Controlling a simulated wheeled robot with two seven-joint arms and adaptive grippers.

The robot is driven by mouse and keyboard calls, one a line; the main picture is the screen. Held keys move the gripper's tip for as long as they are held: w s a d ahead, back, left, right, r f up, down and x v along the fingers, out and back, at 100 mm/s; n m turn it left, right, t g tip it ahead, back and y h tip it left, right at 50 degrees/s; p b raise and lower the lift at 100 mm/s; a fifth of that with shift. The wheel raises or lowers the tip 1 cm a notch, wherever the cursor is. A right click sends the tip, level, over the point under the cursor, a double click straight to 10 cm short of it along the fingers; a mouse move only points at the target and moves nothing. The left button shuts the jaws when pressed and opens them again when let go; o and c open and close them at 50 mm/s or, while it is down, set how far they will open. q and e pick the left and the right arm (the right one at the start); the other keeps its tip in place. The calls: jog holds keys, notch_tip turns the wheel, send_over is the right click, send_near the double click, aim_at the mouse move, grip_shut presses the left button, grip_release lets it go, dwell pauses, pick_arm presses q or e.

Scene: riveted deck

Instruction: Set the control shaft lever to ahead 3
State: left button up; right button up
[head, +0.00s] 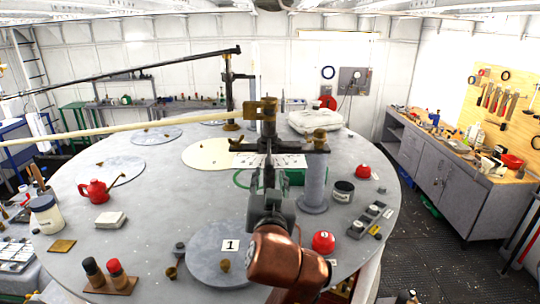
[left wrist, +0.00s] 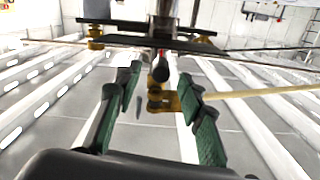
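A long pale rod (head: 120,132) runs from the left edge to a brass clamp (head: 262,108) on an upright over the round table. In the left wrist view the rod (left wrist: 270,91) meets a brass fitting (left wrist: 163,98). A dark crossbar (head: 300,149) with a brass end stands just behind my left gripper (head: 267,172). Which part is the control shaft lever, and any "ahead 3" mark, I cannot tell. My left gripper (left wrist: 160,92) has its green-padded fingers apart, with the brass fitting showing between them; contact cannot be told. My right gripper is out of view.
The round grey table (head: 150,215) holds a red teapot (head: 95,190), a jar (head: 343,191), a red knob (head: 323,242), a grey post (head: 314,185) and a disc with a "1" card (head: 230,245). A long black bar (head: 150,70) crosses the back left. A workbench (head: 450,180) stands right.

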aim_at(269, 167)
pick_arm(q)
jog(key=shift+w+a+r+p, duration=0.15)
jog(key=shift+w+r+p, duration=0.55)
jog(key=shift+w+p, duration=0.25)
jog(key=shift+w+f+p, duration=0.1)
jog(key=shift+w+p, duration=0.2)
jog(key=shift+w, duration=0.4)
jog(key=w, duration=0.2)
jog(key=w+f, duration=0.1)
jog(key=shift+w, duration=0.35)
jog(key=shift+s+r, duration=0.15)
jog(key=shift+s, duration=0.1)
jog(key=shift+s+r, duration=0.1)
jog(key=shift+s, duration=0.2)
jog(key=shift+w+f, duration=0.2)
jog(key=shift+w, duration=0.2)
jog(key=c, duration=0.3)
jog(key=shift+c, duration=0.9)
jog(key=shift+s+r, duration=0.1)
jog(key=shift+s, duration=0.1)
jog(key=c, duration=0.3)
grip_shut()
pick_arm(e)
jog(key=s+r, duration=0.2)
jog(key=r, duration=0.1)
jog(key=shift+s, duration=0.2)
